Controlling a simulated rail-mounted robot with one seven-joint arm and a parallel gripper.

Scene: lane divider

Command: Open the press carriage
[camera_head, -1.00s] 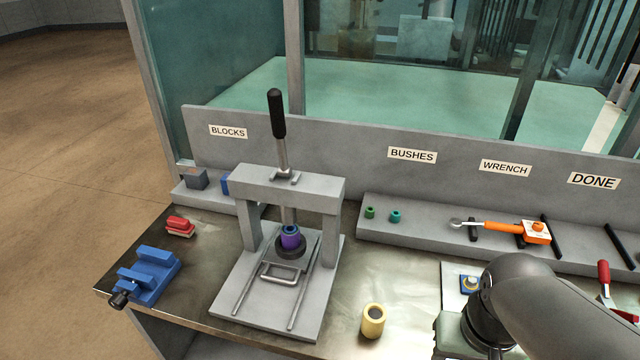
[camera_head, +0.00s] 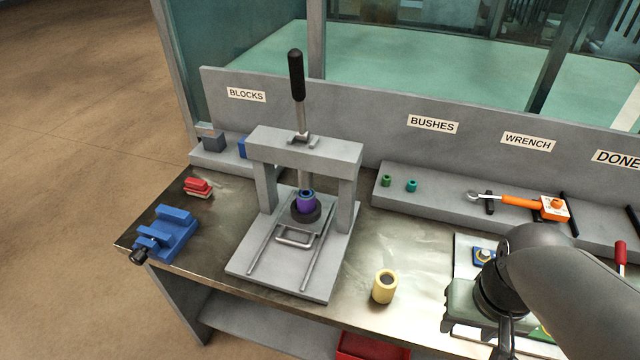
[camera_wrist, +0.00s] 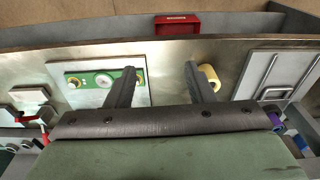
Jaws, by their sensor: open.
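The grey press (camera_head: 305,150) stands on the bench with its black-gripped lever (camera_head: 297,75) upright. Its carriage has a looped handle (camera_head: 295,237) between two rails, and sits back near the frame. A purple bush (camera_head: 305,202) stands in a dark ring under the ram. The looped handle also shows at the right edge of the wrist view (camera_wrist: 275,92). My gripper (camera_wrist: 160,70) is open and empty over the bench, to the right of the press. In the head view my wrist covers part of the bench there, and the fingertips cannot be made out.
A yellow cylinder (camera_head: 385,287) stands right of the press. A blue vise (camera_head: 165,235) and red brush-like item (camera_head: 198,188) lie left. Behind are a shelf with bushes (camera_head: 411,185) and an orange-handled wrench (camera_head: 522,203). A red bin (camera_head: 370,346) is below.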

